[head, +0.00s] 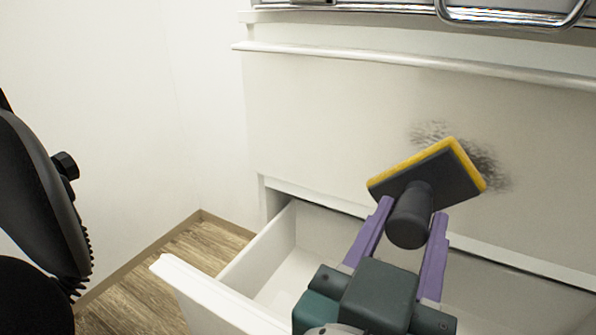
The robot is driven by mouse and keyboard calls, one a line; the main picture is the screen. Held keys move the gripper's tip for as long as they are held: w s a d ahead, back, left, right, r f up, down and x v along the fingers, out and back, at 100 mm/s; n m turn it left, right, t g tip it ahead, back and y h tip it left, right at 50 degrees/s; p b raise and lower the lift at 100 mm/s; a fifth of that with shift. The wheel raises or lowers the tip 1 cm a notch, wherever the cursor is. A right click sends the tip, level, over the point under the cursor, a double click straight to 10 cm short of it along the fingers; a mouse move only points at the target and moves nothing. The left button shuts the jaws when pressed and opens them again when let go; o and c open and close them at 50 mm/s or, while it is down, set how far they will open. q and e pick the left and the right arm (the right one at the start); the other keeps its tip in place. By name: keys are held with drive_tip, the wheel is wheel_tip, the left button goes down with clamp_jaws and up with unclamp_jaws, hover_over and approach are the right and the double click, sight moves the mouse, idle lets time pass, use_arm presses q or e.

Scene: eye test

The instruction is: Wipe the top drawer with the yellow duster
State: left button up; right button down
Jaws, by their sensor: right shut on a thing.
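The yellow duster (432,172) has a dark grey back plate, a yellow pad along its far edge and a thick dark handle. My right gripper (414,210) has purple fingers and is shut on the duster's handle. The duster is tilted in front of a white upper drawer front (325,115), which is closed. A dark speckled smudge (430,131) on this front shows above and to the right of the duster, which hides its middle. I cannot tell whether the pad touches the front. My left gripper is not in view.
A lower white drawer (205,296) stands open beneath my right gripper and looks empty where visible. A pale rail (400,62) runs along the upper front's top. Chrome metalwork (510,16) is above. A black object (35,190), perhaps a chair, stands left. Wooden floor shows between.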

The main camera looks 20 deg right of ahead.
sight(425, 187)
drive_tip(key=shift+w+d+r, duration=0.1)
drive_tip(key=shift+w+d, duration=0.05)
drive_tip(key=shift+d, duration=0.25)
drive_tip(key=x, duration=0.2)
drive_tip(key=shift+w+d, duration=0.2)
drive_tip(key=shift+d, duration=0.1)
drive_tip(key=shift+x, duration=0.85)
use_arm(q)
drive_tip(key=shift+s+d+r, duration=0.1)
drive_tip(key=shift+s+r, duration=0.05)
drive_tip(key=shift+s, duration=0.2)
use_arm(e)
drive_tip(key=shift+w+d, duration=0.15)
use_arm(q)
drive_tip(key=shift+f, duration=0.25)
use_arm(e)
drive_tip(key=shift+x, duration=0.75)
